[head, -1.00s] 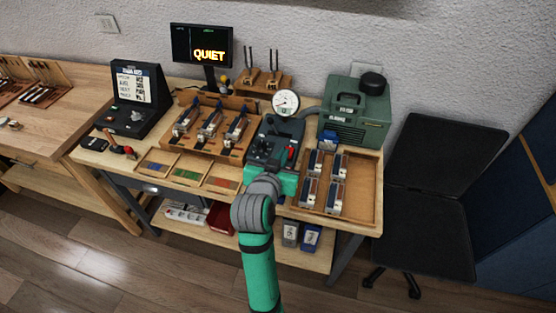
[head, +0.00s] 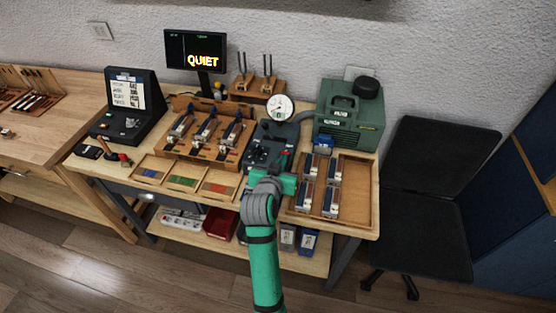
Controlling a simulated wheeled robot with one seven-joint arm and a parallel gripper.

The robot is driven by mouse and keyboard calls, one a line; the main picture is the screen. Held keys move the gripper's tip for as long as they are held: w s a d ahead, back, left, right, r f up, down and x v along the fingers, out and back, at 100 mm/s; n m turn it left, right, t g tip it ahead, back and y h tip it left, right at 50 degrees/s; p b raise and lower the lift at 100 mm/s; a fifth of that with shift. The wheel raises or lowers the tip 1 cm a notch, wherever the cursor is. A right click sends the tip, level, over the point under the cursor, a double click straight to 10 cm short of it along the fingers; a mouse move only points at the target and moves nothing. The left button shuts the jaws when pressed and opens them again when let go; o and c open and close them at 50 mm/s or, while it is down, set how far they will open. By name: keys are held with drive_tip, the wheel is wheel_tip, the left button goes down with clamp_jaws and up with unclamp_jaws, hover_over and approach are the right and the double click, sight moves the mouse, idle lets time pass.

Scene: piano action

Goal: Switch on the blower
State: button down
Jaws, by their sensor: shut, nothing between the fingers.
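The blower (head: 348,120) is a green box with a handle and a round black top, at the back right of the bench. A hose runs from it toward a dark control unit (head: 262,150) with a round white gauge (head: 281,107). A small red lever or knob (head: 284,153) shows on the unit's right side. My gripper (head: 287,178) is a teal hand at the unit's front right, close to the red part. It is shut and empty. Its fingertips are mostly hidden, so I cannot tell whether they touch the unit.
A wooden tray (head: 368,205) with several key parts lies right of my gripper. A wooden rack (head: 178,150) with action models stands left of the unit. The screen (head: 196,51) reads "QUIET". A dark chair (head: 430,195) stands at the right.

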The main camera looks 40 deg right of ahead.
drive_tip(key=shift+w+a+f, duration=0.1)
drive_tip(key=shift+a+f, duration=0.2)
drive_tip(key=shift+r, duration=0.15)
drive_tip(key=shift+r, duration=0.7)
drive_tip(key=shift+r, duration=0.1)
